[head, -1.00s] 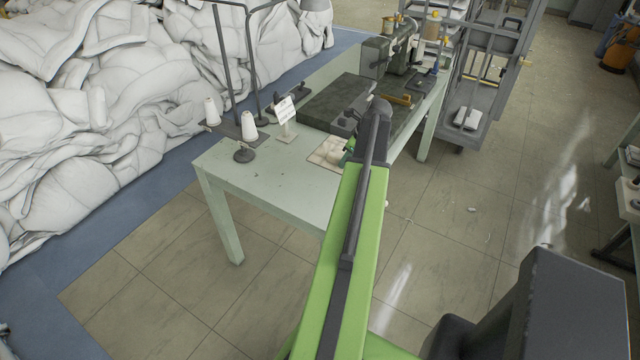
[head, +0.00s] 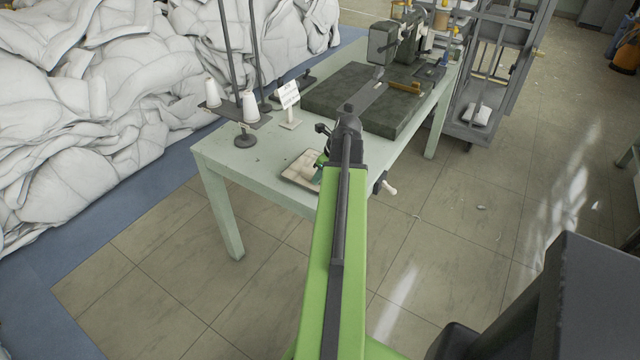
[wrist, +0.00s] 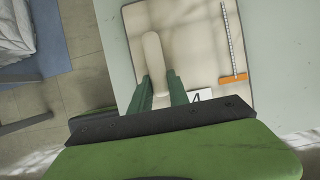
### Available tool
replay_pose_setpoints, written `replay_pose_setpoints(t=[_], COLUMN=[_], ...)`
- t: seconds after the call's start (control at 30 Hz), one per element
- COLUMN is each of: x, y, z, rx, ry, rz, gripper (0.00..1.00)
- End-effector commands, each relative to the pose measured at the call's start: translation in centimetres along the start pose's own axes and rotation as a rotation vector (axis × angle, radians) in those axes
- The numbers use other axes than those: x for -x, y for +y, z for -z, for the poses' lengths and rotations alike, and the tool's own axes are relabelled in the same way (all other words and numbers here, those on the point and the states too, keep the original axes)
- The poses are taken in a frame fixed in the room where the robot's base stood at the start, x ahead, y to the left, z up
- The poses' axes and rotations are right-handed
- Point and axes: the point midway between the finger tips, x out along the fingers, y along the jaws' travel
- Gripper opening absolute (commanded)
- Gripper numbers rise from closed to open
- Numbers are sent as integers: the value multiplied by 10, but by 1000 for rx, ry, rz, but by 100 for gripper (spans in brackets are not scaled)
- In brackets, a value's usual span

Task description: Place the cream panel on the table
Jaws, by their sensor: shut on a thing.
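The cream panel (head: 299,170) is at the table's near edge, left of my arm in the head view. In the wrist view the panel (wrist: 195,60) fills the middle, with a long pale raised ridge (wrist: 153,52) on it. My gripper (wrist: 161,78) has its two green fingers on either side of the near end of this ridge and is shut on it. In the head view my gripper (head: 321,160) is partly hidden by my arm. The pale green table (head: 240,178) lies under or just below the panel; I cannot tell whether they touch.
A thread stand with white cones (head: 249,105), a small sign (head: 289,96) and a dark grey slab (head: 350,95) are on the table. A sewing machine (head: 400,45) stands behind. White duvet heaps (head: 90,110) lie left. Bare tabletop shows left of the panel.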

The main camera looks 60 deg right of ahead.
Motion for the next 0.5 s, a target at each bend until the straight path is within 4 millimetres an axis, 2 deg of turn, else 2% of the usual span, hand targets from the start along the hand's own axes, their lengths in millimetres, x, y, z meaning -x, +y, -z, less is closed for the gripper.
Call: replay_pose_setpoints(t=[0.03,0.23,0.4,0.43,0.5], x=[-13,-9,-14,-12,-12], y=[0,0,0,0,0], z=[6,4,5,5,4], rx=[0,0,1,1,1], ry=[0,0,0,0,0], rz=[0,0,0,0,-1], gripper=[0,0,0,25,34])
